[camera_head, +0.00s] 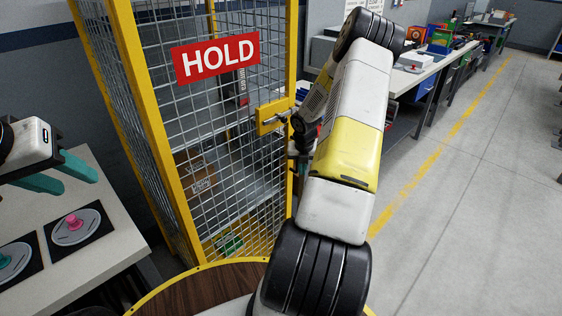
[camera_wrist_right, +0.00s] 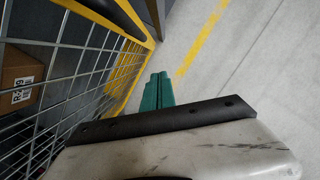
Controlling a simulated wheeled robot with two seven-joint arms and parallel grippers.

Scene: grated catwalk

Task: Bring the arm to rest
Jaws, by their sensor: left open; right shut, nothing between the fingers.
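My right arm (camera_head: 345,130) reaches up and forward from the bottom middle of the head view, raised and bent, in front of the mesh cage's right side. My right gripper (camera_wrist_right: 157,92) shows in the right wrist view with its teal fingers together and nothing between them. It points down past the cage's yellow edge toward the grey floor. In the head view the arm hides most of it. My left gripper (camera_head: 79,181) is at the left edge of the head view, its teal fingers apart and empty, above a pale table (camera_head: 110,236).
The yellow-framed mesh cage (camera_head: 173,200) bears a red HOLD sign (camera_head: 216,57) and a yellow latch (camera_head: 269,117). A cardboard box (camera_wrist_right: 22,75) sits inside. The pale table carries a pink-knobbed disc (camera_head: 76,226). Workbenches line the back right. The floor (camera_head: 480,190) at right is clear.

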